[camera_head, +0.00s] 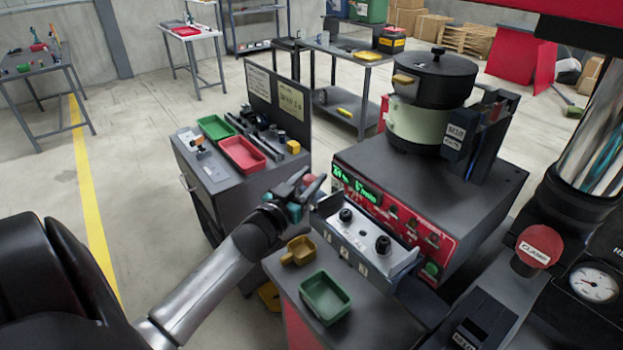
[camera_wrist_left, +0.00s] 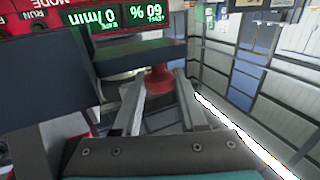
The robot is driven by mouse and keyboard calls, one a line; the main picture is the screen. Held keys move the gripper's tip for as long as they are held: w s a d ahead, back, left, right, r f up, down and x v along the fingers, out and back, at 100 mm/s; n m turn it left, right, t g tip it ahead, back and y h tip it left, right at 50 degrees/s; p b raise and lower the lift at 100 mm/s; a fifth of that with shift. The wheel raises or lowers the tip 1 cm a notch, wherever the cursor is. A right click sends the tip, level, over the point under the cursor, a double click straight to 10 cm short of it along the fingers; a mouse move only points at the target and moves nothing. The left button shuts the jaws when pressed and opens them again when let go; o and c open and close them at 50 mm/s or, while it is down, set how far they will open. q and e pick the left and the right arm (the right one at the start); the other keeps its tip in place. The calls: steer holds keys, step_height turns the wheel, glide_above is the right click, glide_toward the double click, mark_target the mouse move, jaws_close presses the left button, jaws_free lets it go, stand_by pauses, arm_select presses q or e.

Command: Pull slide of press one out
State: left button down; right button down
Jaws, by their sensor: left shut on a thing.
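A silver fixture plate (camera_head: 362,243) with two black knobs lies in front of the red control panel, its front edge labelled. My left gripper (camera_head: 301,187) is at the plate's far left end, beside a small red knob (camera_head: 309,180). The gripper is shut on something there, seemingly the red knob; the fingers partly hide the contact. I cannot tell which part is the slide of press one. My right gripper is not in view.
A black control unit (camera_head: 470,195) with a red panel carries a round bowl (camera_head: 435,78). A green tray (camera_head: 325,298) and a yellow scoop (camera_head: 298,250) lie on the near bench. A red-capped clamp station (camera_head: 538,247) stands close on the right. A grey side cabinet (camera_head: 215,190) stands at left.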

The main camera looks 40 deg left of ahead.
arm_select(q)
steer(key=c, duration=0.9)
jaws_free()
steer(key=shift+a+r, duration=0.15)
steer(key=shift+a, duration=0.15)
steer(key=o, duration=0.4)
steer(key=shift+o, duration=0.2)
steer(key=shift+s+d+f, duration=0.15)
steer(key=shift+s+f, duration=0.1)
steer(key=shift+s, duration=0.25)
steer(key=s+d, duration=0.2)
steer(key=s, duration=1.2)
steer(key=shift+b, duration=0.3)
steer(key=shift+d, duration=0.1)
